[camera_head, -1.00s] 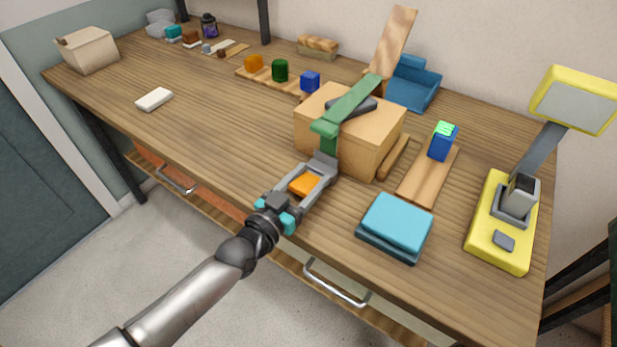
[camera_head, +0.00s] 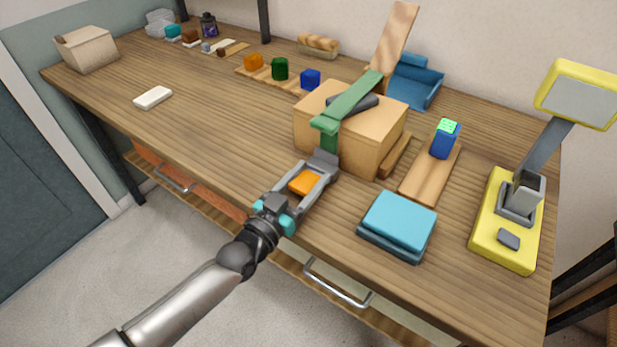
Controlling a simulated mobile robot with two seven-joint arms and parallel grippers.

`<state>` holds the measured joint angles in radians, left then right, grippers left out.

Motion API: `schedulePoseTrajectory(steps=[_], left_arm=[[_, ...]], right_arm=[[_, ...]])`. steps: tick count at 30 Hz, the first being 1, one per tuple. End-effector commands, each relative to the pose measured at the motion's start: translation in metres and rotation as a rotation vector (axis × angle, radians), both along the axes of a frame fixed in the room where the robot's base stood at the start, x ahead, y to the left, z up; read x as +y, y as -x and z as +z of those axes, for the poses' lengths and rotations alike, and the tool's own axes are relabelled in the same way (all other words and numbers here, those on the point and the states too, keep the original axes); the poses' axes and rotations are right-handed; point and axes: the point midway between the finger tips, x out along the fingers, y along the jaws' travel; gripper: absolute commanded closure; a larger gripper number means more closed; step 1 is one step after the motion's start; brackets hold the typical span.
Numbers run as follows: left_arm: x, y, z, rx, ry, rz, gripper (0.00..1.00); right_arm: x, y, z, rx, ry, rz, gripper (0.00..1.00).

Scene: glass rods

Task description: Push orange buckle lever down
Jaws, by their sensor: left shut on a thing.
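The orange buckle lever (camera_head: 304,183) is a small flat orange piece at the front of the table, below and in front of a wooden box (camera_head: 360,145). A green strap (camera_head: 350,100) runs over the box and down its front face. A grey buckle part (camera_head: 322,163) sits at the strap's lower end. My left gripper (camera_head: 316,176) reaches in from the front left and is shut on the orange lever, which shows between its grey fingers. The fingers hide the lever's sides, and the exact contact is hard to see. My right gripper is not in view.
A blue padded block (camera_head: 398,222) lies right of the gripper near the front edge. A yellow lamp (camera_head: 505,245) stands further right. A blue block with a green top (camera_head: 444,138) stands on a wooden strip (camera_head: 430,178).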

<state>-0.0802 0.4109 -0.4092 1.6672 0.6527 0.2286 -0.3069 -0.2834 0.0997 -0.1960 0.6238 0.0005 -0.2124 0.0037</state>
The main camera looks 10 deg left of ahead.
Motion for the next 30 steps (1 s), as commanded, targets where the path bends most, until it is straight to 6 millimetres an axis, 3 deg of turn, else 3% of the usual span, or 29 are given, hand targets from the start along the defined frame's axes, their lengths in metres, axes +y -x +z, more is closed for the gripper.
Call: schedulePoseTrajectory(steps=[1,2,9,20,30], left_arm=[[0.0,0.0,-0.001,0.002,-0.001,0.0,0.96],[0.0,0.0,-0.001,0.003,-0.001,0.0,0.37],[0.0,0.0,-0.001,0.002,-0.001,0.0,0.1],[0.002,0.005,-0.001,0.003,-0.001,0.0,0.1],[0.02,0.055,-0.005,0.006,-0.003,-0.001,0.1]], right_arm=[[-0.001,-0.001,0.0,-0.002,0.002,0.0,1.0],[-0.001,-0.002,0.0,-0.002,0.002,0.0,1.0],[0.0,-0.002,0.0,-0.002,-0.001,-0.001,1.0],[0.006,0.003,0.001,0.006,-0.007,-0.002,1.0],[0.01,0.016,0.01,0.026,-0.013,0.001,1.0]])
